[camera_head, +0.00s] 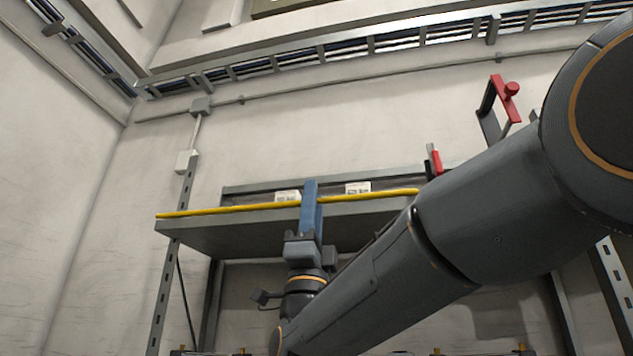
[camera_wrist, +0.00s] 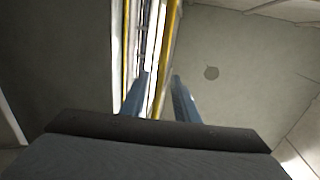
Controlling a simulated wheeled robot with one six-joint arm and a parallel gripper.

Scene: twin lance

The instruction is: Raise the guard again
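A yellow bar (camera_head: 240,208), likely the guard, runs along the front edge of the grey shelf (camera_head: 215,235). It tilts slightly up to the right, and its right end is hidden behind my arm. My gripper (camera_head: 310,187) points up at the bar from below, with its blue fingers crossing in front of it. In the wrist view the bar (camera_wrist: 170,45) passes between the two separated fingertips of my gripper (camera_wrist: 160,84). Gaps seem to show beside the bar, so the fingers look open around it and not closed on it.
Two white boxes (camera_head: 358,188) stand on the shelf behind the bar. A red-handled bracket (camera_head: 510,90) is at the upper right, and a smaller red piece (camera_head: 435,160) rises by the shelf's right end. A slotted post (camera_head: 172,275) stands at the left.

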